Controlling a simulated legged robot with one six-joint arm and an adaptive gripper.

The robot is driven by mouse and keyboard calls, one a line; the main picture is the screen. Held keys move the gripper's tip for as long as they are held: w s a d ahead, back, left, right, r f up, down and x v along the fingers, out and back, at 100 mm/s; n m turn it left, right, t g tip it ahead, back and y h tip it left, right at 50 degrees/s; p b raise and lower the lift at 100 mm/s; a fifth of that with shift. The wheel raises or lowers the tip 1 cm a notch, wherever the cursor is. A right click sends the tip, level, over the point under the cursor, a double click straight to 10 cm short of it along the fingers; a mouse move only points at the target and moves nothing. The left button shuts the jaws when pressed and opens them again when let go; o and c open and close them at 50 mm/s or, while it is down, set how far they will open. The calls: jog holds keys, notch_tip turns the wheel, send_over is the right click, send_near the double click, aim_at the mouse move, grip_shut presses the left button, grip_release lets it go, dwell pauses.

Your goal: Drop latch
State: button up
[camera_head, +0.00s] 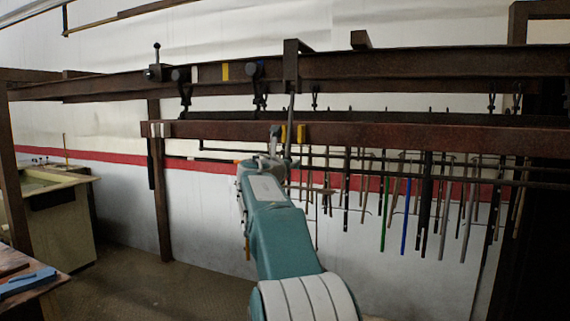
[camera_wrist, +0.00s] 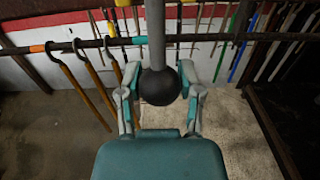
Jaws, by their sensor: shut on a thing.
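A grey rod (camera_wrist: 156,35) with a black ball knob (camera_wrist: 159,87) hangs between the two fingers of my gripper (camera_wrist: 160,72) in the wrist view. In the head view my gripper (camera_head: 277,150) is at the lower end of this lever (camera_head: 290,120), in front of the lower rail. The lever hangs from a dark bracket (camera_head: 291,62) on the upper rail (camera_head: 400,66). My gripper is shut on the lever; its exact contact with the knob is hard to see. A small upright handle with a block (camera_head: 155,68) sits on the upper rail farther left.
The lower rail (camera_head: 400,136) carries white and yellow marks. Dark hanging clamps (camera_head: 182,85) are on the upper rail. Several rods and tools (camera_head: 425,200) hang behind on the right. A bin (camera_head: 55,210) stands at left. The floor at left centre is clear.

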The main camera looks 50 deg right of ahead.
jog(key=shift+f+x, duration=0.1)
jog(key=shift+x, duration=1.05)
jog(key=shift+f+x, duration=0.15)
jog(key=shift+x, duration=1)
jog(key=o, duration=1)
jog(key=shift+w+a, duration=0.1)
jog(key=shift+w, duration=0.1)
jog(key=v, duration=0.7)
jog(key=shift+s, duration=0.15)
